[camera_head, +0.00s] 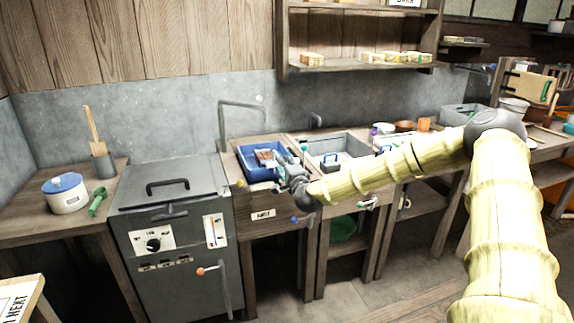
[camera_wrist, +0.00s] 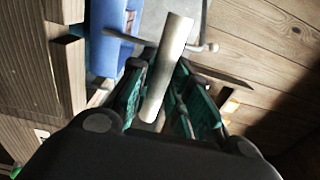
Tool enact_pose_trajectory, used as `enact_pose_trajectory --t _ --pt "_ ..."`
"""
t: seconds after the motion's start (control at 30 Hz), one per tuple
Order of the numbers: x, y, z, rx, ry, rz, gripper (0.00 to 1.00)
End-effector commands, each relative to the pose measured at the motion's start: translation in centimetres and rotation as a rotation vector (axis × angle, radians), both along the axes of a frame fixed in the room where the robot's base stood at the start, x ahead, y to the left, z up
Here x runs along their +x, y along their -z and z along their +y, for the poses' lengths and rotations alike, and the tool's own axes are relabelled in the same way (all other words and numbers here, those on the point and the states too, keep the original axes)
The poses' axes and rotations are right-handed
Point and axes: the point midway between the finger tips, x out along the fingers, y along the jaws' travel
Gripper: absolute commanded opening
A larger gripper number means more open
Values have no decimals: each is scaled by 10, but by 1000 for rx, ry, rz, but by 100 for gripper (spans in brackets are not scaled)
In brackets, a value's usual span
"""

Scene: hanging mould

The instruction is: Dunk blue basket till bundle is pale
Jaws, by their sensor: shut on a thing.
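My gripper (camera_head: 283,166) is at the front right of a blue tub (camera_head: 246,170) on the wooden stand. In the wrist view my gripper (camera_wrist: 160,100) has its green-padded fingers closed around a pale bar-like handle (camera_wrist: 172,55). What the handle belongs to is hidden. A brown and whitish bundle-like item (camera_head: 265,157) shows inside the blue tub beside my fingers; whether a basket holds it I cannot tell. A blue wall (camera_wrist: 105,50) shows at the upper left of the wrist view.
A grey lidded machine (camera_head: 168,188) with a handle and lever stands left of the tub. A bent pipe (camera_head: 240,104) rises behind the tub. The grey sink (camera_head: 352,140) is to the right. A white pot (camera_head: 67,196) and a green tool (camera_head: 97,201) are on the left counter.

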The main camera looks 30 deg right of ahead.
Motion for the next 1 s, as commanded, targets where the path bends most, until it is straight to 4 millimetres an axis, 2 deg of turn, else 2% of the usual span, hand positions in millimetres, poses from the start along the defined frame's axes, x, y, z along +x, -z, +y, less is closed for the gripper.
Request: enact_pose_trajectory --t 0.2,1.0 --pt "-1 28 1 1 -1 7 7" --pt "0 103 0 1 0 3 7"
